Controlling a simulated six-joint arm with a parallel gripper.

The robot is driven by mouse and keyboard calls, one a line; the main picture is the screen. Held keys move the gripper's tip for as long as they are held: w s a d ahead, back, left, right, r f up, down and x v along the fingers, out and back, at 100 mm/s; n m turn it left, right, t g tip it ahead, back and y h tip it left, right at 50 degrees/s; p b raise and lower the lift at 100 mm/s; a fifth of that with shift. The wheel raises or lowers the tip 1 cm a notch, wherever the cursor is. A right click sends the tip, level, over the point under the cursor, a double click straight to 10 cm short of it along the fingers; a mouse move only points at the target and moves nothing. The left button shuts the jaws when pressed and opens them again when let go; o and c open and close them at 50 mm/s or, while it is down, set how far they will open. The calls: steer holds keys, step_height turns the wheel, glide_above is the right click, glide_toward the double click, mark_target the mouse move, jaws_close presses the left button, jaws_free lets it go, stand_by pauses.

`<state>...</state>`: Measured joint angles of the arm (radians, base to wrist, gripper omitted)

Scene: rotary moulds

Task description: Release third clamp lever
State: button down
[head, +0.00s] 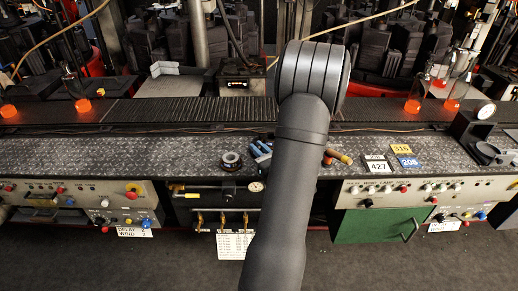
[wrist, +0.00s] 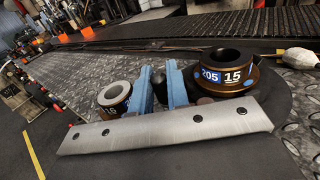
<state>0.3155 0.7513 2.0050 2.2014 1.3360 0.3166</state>
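My gripper shows in the wrist view (wrist: 160,78) as two blue fingers above a grey metal bar. The fingers stand apart, with a dark round piece seen in the gap; I cannot tell whether they touch it. In the head view, blue parts that look like the fingers (head: 261,151) show left of my arm, low over the bench. My arm hides the rest. No clamp lever is clearly recognisable. A brown and black ring marked 205 15 (wrist: 228,71) sits right of the fingers, and a pale-topped ring (wrist: 115,96) sits left of them.
The patterned metal bench (head: 120,155) runs along a dark conveyor (head: 180,110) bearing glowing orange glass.

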steer(key=shift+w, duration=0.1)
steer(key=shift+w+m+t+h, duration=0.2)
steer(key=shift+m+t+h, duration=0.45)
steer(key=shift+h, duration=0.45)
steer(key=c, duration=1.5)
jaws_free()
steer(key=shift+s, duration=0.1)
steer(key=v, duration=1.7)
steer(key=shift+s+d+r, duration=0.1)
steer(key=shift+d, duration=0.1)
